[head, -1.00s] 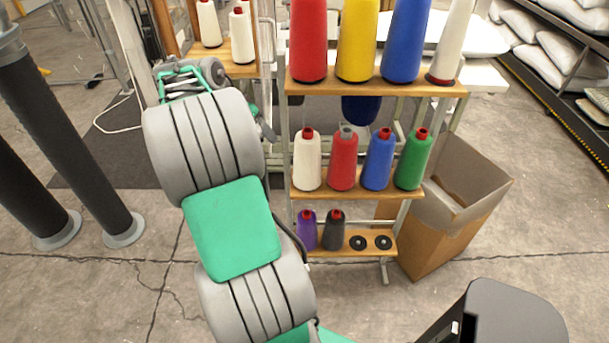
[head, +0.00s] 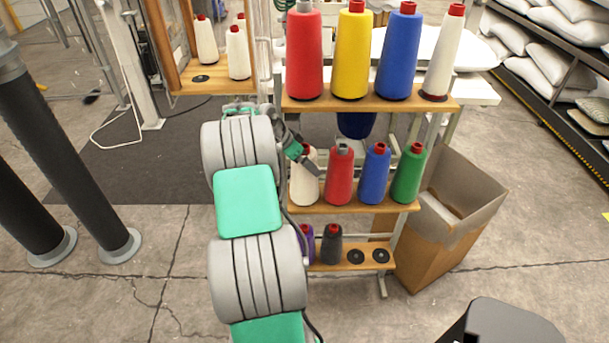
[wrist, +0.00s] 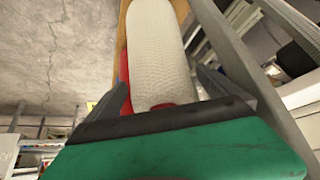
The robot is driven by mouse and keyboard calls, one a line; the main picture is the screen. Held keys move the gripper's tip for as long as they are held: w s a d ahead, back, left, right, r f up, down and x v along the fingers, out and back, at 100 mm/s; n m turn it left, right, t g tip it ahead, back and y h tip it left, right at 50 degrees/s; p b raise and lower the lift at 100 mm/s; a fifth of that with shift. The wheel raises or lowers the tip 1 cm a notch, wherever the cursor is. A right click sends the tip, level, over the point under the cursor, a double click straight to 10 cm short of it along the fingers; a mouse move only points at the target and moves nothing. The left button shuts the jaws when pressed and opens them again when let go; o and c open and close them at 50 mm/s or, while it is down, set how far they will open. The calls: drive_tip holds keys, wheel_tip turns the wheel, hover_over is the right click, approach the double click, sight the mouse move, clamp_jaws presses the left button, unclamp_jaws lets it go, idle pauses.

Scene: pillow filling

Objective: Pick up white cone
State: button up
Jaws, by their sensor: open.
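A white cone (head: 304,186) with a red tip stands at the left end of the rack's middle shelf. My gripper (head: 308,160) is at the upper part of this cone and partly covers it. In the wrist view the white cone (wrist: 158,50) lies between the two spread fingers of my gripper (wrist: 165,82), with its red tip close to the palm. The fingers are open, one on each side of it. Whether either finger touches it is unclear. Another white cone (head: 443,55) stands at the right end of the top shelf.
Red (head: 340,175), blue (head: 376,175) and green (head: 408,175) cones stand to the right on the middle shelf (head: 350,208). The top shelf (head: 370,104) with large cones is above. An open cardboard box (head: 440,240) stands right of the rack. More white cones (head: 238,53) are at upper left.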

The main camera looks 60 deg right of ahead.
drive_tip(key=shift+s+d+f, duration=0.1)
drive_tip(key=shift+d+f, duration=0.15)
drive_tip(key=shift+f, duration=0.05)
drive_tip(key=shift+a, duration=0.1)
drive_tip(key=c, duration=2.1)
drive_tip(key=shift+r, duration=0.1)
drive_tip(key=shift+c, duration=0.3)
drive_tip(key=shift+r, duration=0.1)
clamp_jaws()
